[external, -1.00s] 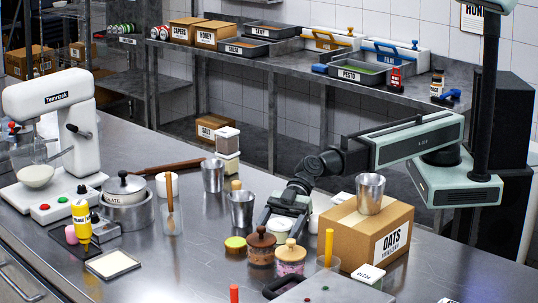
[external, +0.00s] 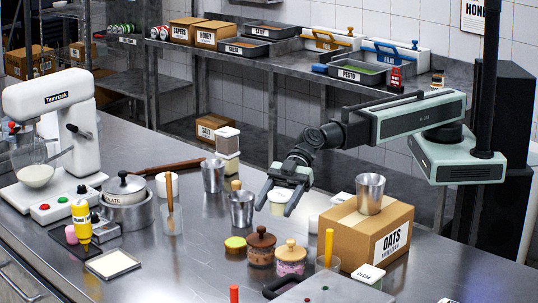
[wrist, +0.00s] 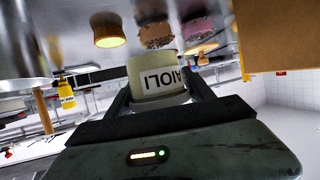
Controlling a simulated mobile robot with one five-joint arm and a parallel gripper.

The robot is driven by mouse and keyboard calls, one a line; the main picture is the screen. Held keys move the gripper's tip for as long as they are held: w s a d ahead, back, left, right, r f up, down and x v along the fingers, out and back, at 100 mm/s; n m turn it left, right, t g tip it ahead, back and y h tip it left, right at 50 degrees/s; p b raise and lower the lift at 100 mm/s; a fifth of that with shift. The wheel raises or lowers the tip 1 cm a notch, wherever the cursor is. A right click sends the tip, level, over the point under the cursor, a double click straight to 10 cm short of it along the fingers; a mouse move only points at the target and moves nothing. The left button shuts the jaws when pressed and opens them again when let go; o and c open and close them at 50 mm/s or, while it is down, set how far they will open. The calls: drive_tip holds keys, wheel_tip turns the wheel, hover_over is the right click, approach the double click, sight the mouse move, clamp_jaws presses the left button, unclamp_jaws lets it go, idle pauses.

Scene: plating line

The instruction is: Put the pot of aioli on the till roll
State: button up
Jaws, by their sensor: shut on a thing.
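My gripper (external: 277,207) is shut on the pot of aioli (wrist: 156,74) and holds it above the steel counter. The pot is pale cream, and its AIOLI label reads upside down in the wrist view. In the external view the pot (external: 278,200) shows as a pale shape between the fingers, partly hidden by them. I cannot tell for sure which thing is the till roll. A plain white cylinder (external: 160,186) stands beside the lidded steel pot at left, and another pale round thing (external: 315,222) is half hidden by the OATS box.
The OATS box (external: 360,242) with a steel cup (external: 369,194) on top is right of my gripper. A steel cup (external: 241,209) stands left of it. Wooden-lidded jars (external: 261,247) and a yellow-topped tub (external: 235,245) stand in front. The counter's left middle has free room.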

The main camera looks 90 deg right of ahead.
wheel_tip(320, 180, up, 2)
drive_tip(key=shift+p, duration=0.35)
drive_tip(key=shift+f, duration=0.1)
drive_tip(key=shift+w, duration=0.1)
